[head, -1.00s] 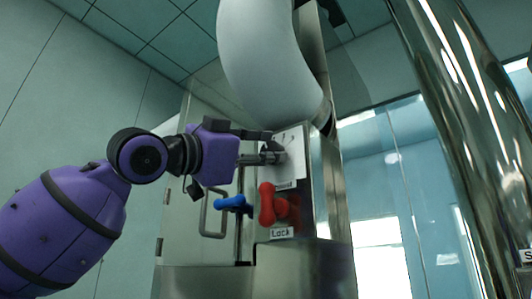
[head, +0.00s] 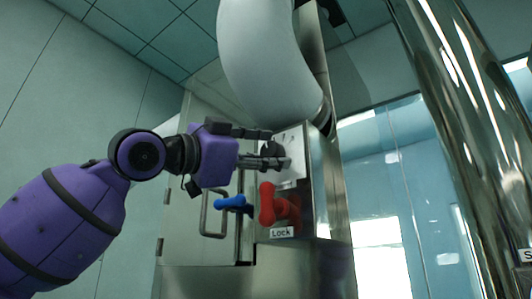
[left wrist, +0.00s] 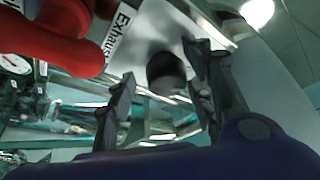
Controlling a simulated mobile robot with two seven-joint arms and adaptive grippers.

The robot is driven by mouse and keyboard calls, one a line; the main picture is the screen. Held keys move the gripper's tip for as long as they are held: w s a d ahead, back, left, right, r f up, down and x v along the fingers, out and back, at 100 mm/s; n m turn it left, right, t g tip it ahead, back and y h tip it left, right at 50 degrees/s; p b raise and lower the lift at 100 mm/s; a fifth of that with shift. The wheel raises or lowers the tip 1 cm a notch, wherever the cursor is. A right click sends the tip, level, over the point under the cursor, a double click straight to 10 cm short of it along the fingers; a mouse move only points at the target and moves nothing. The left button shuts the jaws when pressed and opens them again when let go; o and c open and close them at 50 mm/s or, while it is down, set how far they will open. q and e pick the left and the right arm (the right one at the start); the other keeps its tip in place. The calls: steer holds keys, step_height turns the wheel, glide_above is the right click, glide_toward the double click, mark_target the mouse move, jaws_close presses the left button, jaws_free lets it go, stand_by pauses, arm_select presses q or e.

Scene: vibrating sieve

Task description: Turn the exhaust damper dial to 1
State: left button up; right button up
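The exhaust damper dial (head: 272,149) is a dark round knob on a white plate (head: 294,142) on the steel cabinet's front. My left gripper (head: 279,149) is at the dial, its two fingers spread, one above and one below the knob in the head view. In the left wrist view the dial (left wrist: 166,74) shows between the spread fingertips, with visible gaps on both sides. An "Exhaust" label (left wrist: 121,28) is beside it. The dial's pointer and scale numbers cannot be read. My right gripper is not in view.
A red handle (head: 268,204) with a "Lock" label (head: 281,232) sits just below the dial. A blue handle (head: 234,204) and a metal door handle (head: 206,216) are to its left. A thick white duct (head: 262,60) rises above. A shiny steel column (head: 470,130) stands at right.

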arm_select(q)
steer(key=shift+s+a, duration=0.3)
steer(key=shift+a, duration=0.2)
steer(key=v, duration=1.1)
steer(key=shift+d+f, duration=0.1)
steer(key=shift+d, duration=0.05)
